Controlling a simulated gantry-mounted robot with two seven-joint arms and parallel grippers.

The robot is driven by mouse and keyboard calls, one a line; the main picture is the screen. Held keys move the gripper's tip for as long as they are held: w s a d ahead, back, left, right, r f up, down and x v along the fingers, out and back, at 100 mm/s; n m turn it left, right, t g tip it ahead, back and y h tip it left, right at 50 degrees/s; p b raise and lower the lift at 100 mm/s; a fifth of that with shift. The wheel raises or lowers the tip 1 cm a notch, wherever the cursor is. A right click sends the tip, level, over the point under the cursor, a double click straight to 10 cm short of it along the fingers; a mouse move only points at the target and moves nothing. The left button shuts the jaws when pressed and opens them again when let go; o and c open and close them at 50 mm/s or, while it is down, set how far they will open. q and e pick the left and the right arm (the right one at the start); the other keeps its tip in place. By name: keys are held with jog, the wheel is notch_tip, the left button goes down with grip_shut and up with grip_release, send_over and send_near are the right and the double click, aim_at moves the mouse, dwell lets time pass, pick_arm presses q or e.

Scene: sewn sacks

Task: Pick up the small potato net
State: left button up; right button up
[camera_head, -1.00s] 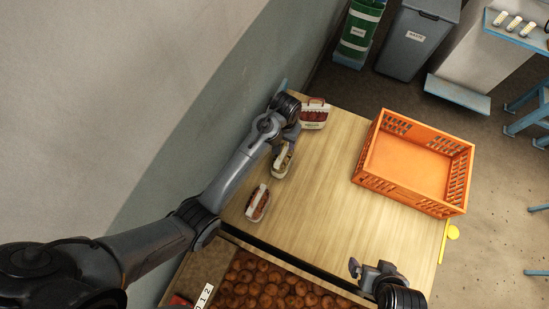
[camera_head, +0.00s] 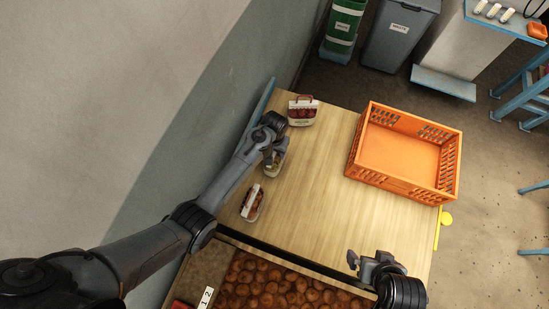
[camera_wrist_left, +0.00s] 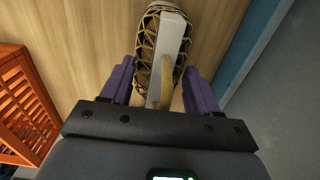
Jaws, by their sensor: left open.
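The small potato net (camera_head: 273,170) lies on the wooden table near its left edge, mostly hidden under my left gripper (camera_head: 274,157) in the head view. In the left wrist view the net (camera_wrist_left: 149,38) shows tan contents behind dark mesh, a white label strip and a tan handle. My left gripper is open, with its purple fingers (camera_wrist_left: 158,75) on either side of the handle end. I cannot tell whether they touch it. My right gripper (camera_head: 364,262) is open and empty at the table's front right.
A red-filled net with a white label (camera_head: 252,203) lies nearer the front. A larger white and red bag (camera_head: 302,112) stands at the back left. An empty orange crate (camera_head: 402,150) is on the right. A blue edge and wall run close along the left. The table's middle is clear.

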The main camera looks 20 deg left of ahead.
pick_arm(q)
jog(key=c, duration=1.1)
grip_shut()
